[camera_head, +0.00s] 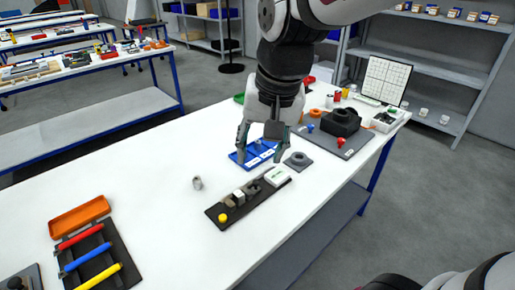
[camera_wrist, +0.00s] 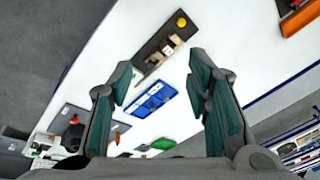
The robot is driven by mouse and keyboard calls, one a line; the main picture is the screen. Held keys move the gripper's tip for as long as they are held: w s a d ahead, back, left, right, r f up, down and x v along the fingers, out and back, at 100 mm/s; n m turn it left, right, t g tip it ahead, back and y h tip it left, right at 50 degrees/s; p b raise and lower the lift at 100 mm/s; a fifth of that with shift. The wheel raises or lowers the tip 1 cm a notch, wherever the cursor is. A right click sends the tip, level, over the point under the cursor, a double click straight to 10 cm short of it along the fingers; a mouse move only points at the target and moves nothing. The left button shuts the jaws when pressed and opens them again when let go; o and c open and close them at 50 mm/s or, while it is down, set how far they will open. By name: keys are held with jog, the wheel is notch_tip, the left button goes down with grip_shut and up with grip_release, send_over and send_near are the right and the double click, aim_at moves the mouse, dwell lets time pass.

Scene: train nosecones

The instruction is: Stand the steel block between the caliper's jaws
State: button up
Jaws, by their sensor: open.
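A dark strip-shaped board (camera_head: 235,210) lies on the white table, with a yellow knob (camera_head: 222,217) at its near end. Grey upright pieces that look like the caliper's jaws (camera_head: 252,189) stand on it. A small pale block (camera_head: 239,197) sits among them; I cannot tell for certain whether it is the steel block. The board also shows in the wrist view (camera_wrist: 150,52). My gripper (camera_head: 261,157) is open and empty, pointing down over the blue tray (camera_head: 246,162), behind the board. In the wrist view the open fingers (camera_wrist: 160,75) frame the tray (camera_wrist: 152,99).
A small grey metal piece (camera_head: 197,183) stands alone left of the board. A grey plate with a dark ring (camera_head: 298,160) lies to the right. The table's left middle is clear.

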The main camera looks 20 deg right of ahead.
jog(key=s+r+n+t, duration=0.1)
jog(key=s+n, duration=0.4)
jog(key=s, duration=0.5)
jog(key=shift+s+d+r+n+t+h, duration=0.2)
jog(key=shift+s+r+n+t+h, duration=0.1)
jog(key=shift+s+t, duration=0.15)
jog(key=shift+w, duration=0.1)
dwell(0.4)
